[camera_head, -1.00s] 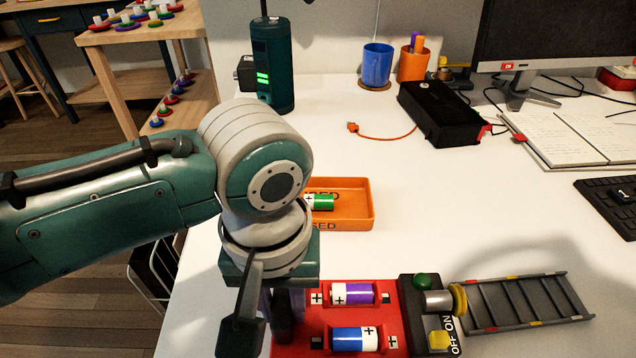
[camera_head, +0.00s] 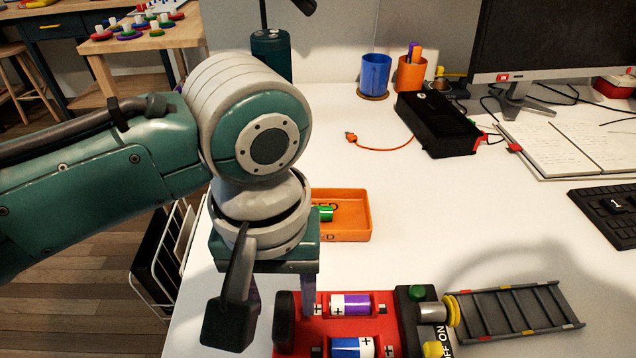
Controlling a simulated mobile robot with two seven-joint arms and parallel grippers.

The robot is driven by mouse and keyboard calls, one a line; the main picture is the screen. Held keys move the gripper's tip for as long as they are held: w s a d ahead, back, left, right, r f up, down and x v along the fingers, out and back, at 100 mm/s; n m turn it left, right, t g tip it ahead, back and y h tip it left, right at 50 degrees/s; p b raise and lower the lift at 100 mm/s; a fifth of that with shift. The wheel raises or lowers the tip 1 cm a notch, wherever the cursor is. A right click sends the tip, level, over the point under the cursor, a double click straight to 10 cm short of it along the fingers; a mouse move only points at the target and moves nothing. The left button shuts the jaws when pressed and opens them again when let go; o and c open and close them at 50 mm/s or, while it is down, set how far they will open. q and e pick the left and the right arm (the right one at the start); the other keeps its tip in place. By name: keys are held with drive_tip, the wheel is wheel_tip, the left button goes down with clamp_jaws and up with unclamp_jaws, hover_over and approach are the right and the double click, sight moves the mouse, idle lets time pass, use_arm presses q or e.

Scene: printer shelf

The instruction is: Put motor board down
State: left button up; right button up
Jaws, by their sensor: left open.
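The motor board is a red board (camera_head: 390,327) lying flat on the white desk at the bottom of the head view. It holds a purple-and-white battery (camera_head: 350,305) and a blue-and-white battery (camera_head: 352,347). A black block with a green button and a silver motor is on its right side, beside a dark ladder-like track (camera_head: 515,311). A black upright handle (camera_head: 284,322) stands at its left end. My left gripper (camera_head: 281,290) is open and empty just above this handle, its fingers apart on either side. The board's front edge is cut off. My right gripper is not in view.
An orange tray (camera_head: 362,222) with a green battery sits behind the board, partly hidden by my left wrist. A black box (camera_head: 437,124), cups, a notebook (camera_head: 560,146), a monitor and a keyboard (camera_head: 608,212) stand farther back and right. The desk centre (camera_head: 450,220) is clear.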

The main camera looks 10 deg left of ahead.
use_arm(q)
wheel_tip(320, 180, up, 7)
drive_tip(key=p, duration=0.2)
drive_tip(key=s+f+m+t+h, duration=0.1)
drive_tip(key=s+m+t+h, duration=0.15)
drive_tip(key=s, duration=0.35)
drive_tip(key=s+a+r+m+t+y, duration=0.1)
drive_tip(key=s+a+r+m+y, duration=0.1)
drive_tip(key=s+a, duration=0.4)
drive_tip(key=a, duration=0.3)
drive_tip(key=shift+a, duration=0.2)
drive_tip(key=shift+s, duration=0.1)
